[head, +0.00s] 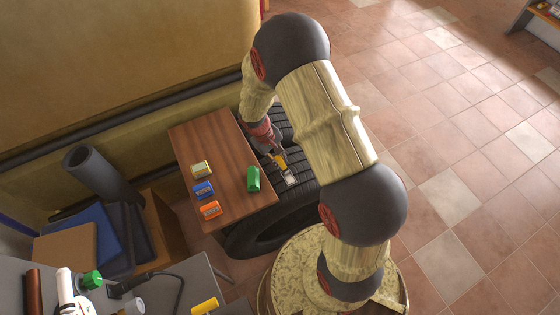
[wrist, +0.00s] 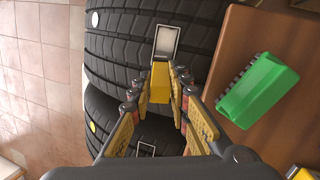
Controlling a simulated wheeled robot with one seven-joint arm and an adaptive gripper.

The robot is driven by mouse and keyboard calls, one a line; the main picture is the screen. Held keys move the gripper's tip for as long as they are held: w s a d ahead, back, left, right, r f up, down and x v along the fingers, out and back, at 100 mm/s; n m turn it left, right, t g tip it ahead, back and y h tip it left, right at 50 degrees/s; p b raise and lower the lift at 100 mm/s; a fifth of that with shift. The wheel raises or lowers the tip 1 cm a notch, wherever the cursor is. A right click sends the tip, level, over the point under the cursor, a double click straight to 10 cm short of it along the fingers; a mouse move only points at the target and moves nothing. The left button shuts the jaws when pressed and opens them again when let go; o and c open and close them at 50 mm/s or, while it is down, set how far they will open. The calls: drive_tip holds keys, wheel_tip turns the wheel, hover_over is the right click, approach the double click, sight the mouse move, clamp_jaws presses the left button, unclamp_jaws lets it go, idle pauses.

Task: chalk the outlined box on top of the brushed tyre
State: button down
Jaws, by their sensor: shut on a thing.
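My gripper (wrist: 162,92) is shut on a yellow chalk block (wrist: 160,82) and holds it over the black tyre (wrist: 115,45). The block's far end is at the near edge of a white-outlined box (wrist: 167,40) on the tread. That box looks pale grey inside; I cannot tell whether the chalk touches it. Another outlined box (wrist: 145,149), dark inside, shows lower in the wrist view, partly hidden by my gripper. In the head view my gripper (head: 278,158) is right of the wooden board, with the pale box (head: 291,179) just beyond its tip.
A green brush (head: 253,179) lies on the wooden board (head: 228,150) beside the tyre. A grey table (head: 180,285) stands at lower left.

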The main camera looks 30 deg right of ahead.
drive_tip(key=shift+s, duration=1.15)
drive_tip(key=shift+w+f, duration=0.1)
drive_tip(key=shift+w, duration=1.1)
drive_tip(key=shift+s, duration=1.25)
drive_tip(key=shift+w, duration=1.25)
drive_tip(key=shift+s, duration=0.65)
drive_tip(key=shift+r+p, duration=2.45)
drive_tip(key=shift+r, duration=1.1)
